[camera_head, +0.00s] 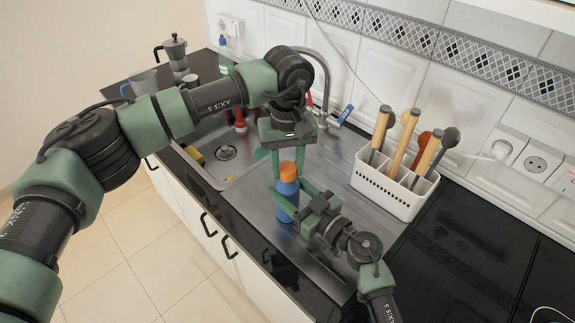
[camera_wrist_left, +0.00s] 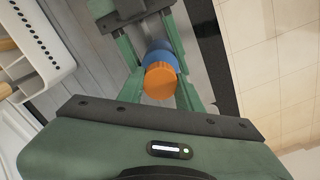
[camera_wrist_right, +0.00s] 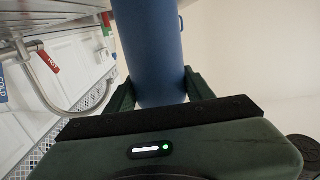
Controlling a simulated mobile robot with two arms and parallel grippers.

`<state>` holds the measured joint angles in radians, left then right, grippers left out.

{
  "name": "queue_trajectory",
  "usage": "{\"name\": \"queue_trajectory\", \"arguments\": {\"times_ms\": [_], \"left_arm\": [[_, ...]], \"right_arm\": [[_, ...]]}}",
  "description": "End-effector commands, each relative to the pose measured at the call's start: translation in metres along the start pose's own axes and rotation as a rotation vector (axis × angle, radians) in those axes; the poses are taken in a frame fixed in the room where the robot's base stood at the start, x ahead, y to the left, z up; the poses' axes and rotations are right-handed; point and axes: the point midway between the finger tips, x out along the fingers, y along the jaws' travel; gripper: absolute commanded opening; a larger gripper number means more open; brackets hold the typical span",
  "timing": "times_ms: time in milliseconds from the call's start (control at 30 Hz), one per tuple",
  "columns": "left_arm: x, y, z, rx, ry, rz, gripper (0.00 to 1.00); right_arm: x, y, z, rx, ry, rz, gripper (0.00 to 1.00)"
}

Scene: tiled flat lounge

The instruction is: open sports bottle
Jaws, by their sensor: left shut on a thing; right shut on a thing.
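A blue sports bottle (camera_head: 287,194) with an orange cap (camera_head: 288,170) stands upright on the steel drainboard by the sink. My left gripper (camera_head: 287,164) points down from above, its fingers shut on the cap. In the left wrist view the cap (camera_wrist_left: 160,80) sits between the fingers, with the blue bottle (camera_wrist_left: 161,52) under it. My right gripper (camera_head: 292,195) comes in from the right and is shut on the bottle's body. In the right wrist view the blue body (camera_wrist_right: 148,50) fills the space between its fingers. The bottle's base is partly hidden by the right gripper.
A white utensil holder (camera_head: 390,188) with wooden-handled tools stands close on the right. The faucet (camera_head: 318,85) and sink (camera_head: 222,150) are behind and left. A moka pot (camera_head: 174,55) stands farther left. The black hob (camera_head: 470,245) is clear at the right.

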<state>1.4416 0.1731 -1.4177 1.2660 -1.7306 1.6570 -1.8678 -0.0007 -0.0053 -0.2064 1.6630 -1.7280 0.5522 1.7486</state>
Motion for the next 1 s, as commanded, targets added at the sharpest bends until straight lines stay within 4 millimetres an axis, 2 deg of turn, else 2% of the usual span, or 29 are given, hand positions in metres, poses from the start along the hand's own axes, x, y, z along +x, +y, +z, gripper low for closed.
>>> {"name": "queue_trajectory", "arguments": {"times_ms": [1000], "left_arm": [[-0.0018, 0.0, -0.0001, -2.305, 0.001, 0.002, 0.0]], "right_arm": [[-0.0001, 0.0003, -0.0001, 0.0, 0.0, 0.001, 0.0]]}}
